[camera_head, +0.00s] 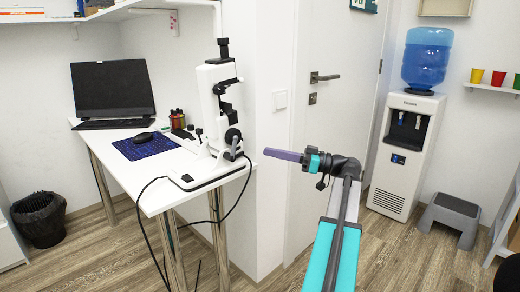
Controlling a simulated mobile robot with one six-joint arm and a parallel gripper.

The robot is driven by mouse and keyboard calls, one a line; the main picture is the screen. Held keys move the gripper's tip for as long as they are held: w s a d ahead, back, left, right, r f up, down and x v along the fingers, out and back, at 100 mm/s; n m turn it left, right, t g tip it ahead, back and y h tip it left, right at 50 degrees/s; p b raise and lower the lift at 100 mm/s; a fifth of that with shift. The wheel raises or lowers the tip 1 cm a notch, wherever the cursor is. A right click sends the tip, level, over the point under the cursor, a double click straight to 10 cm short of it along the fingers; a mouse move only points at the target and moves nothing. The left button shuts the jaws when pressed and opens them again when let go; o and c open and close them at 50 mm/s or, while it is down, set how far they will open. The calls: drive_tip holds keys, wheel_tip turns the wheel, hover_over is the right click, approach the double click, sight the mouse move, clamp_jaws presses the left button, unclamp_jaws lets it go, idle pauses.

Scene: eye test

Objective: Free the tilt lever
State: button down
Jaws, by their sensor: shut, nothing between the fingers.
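A white instrument with black fittings (214,98) stands upright at the right end of the white desk (122,168). On the lower right of its body are a dark round knob and small lever-like parts (233,137); I cannot tell which one is the tilt lever. A black cable (249,172) passes close by these parts and hangs down past the desk edge. Whether it loops around a lever is too small to tell. My gripper (268,152) is shut and empty, its purple fingers pointing left, just right of the knob in the picture with a visible gap.
A laptop (110,90), mouse (144,138) and blue mat (146,146) are on the desk. Another stretch of cable (141,212) hangs at its front. A door (335,100), water dispenser (406,150) and grey step stool (450,213) stand to the right. A black bin (40,218) is at left.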

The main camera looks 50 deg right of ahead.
drive_tip(key=shift+p+v, duration=0.4)
drive_tip(key=shift+v, duration=2.1)
drive_tip(key=shift+f, duration=0.1)
drive_tip(key=w+a+f+m+g+p, duration=0.35)
drive_tip(key=w+a+f, duration=0.45)
drive_tip(key=a+f, duration=0.3)
drive_tip(key=w+a+f+m+g+p, duration=0.2)
drive_tip(key=w+a+f+g+p, duration=0.25)
drive_tip(key=w+a+f, duration=0.5)
drive_tip(key=s+a+f+g+p, duration=0.2)
drive_tip(key=a+f+g+p, duration=0.15)
drive_tip(key=a+f, duration=0.8)
drive_tip(key=s+a+f+g+h+p, duration=0.1)
drive_tip(key=s+a+f+g+p, duration=0.2)
drive_tip(key=s+a+f, duration=0.3)
drive_tip(key=s+a+f+g+h+p, duration=0.1)
drive_tip(key=s+a+f+g+p, duration=0.25)
drive_tip(key=a, duration=0.55)
drive_tip(key=s+a+f+g+h+p, duration=0.1)
drive_tip(key=s+h+p, duration=0.1)
drive_tip(key=s, duration=0.4)
drive_tip(key=s+a+f+n+g+h+p, duration=0.1)
drive_tip(key=s+a+f+g+h+p, duration=0.1)
drive_tip(key=s, duration=0.5)
drive_tip(key=s+a+f+n+g+h+p, duration=0.1)
drive_tip(key=s+a+h+p, duration=0.1)
drive_tip(key=s, duration=0.4)
drive_tip(key=shift+s+f+h+p, duration=0.35)
drive_tip(key=shift+h+p, duration=0.35)
drive_tip(key=shift+p, duration=0.15)
